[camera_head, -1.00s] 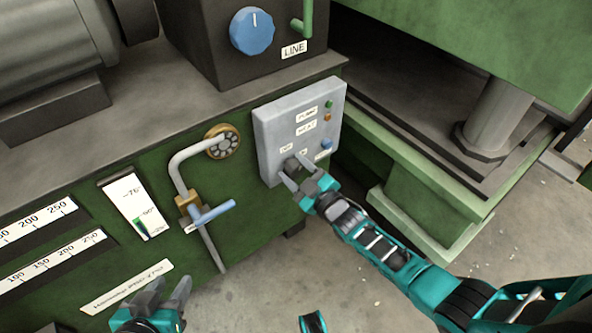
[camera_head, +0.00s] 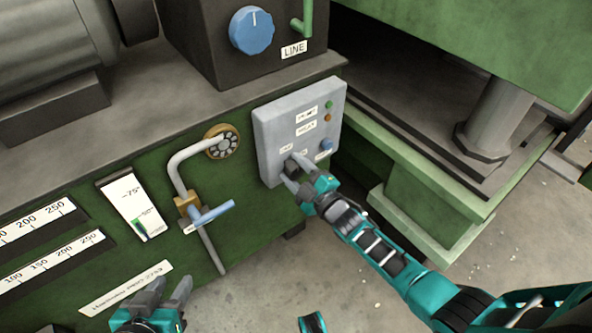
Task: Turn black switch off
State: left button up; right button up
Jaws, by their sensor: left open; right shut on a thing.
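A grey control panel (camera_head: 272,135) is mounted on the green machine. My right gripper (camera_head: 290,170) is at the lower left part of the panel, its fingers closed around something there. The black switch is mostly hidden by these fingers; a small dark part shows between them. My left gripper (camera_head: 163,292) is open and empty at the bottom left, in front of the machine's lower edge and apart from the panel.
The panel also has a blue knob (camera_head: 326,145), a green light (camera_head: 329,104) and an orange light (camera_head: 327,118). A pipe with a blue valve handle (camera_head: 213,214) stands left of the panel. A large blue dial (camera_head: 251,31) is above. Floor (camera_head: 290,275) is clear below.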

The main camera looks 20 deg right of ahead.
aim_at(298, 173)
jog(key=o, duration=1)
jog(key=shift+s, duration=0.15)
jog(key=p+v, duration=0.2)
jog(key=v, duration=0.4)
jog(key=shift+r, duration=0.1)
pick_arm(q)
jog(key=shift+s+a+r+p, duration=0.25)
jog(key=shift+a+r+p, duration=0.25)
jog(key=shift+r+p, duration=0.3)
pick_arm(e)
jog(key=v, duration=0.6)
jog(key=shift+s+d, duration=0.15)
jog(key=shift+s, duration=0.15)
pick_arm(q)
jog(key=shift+r, duration=0.1)
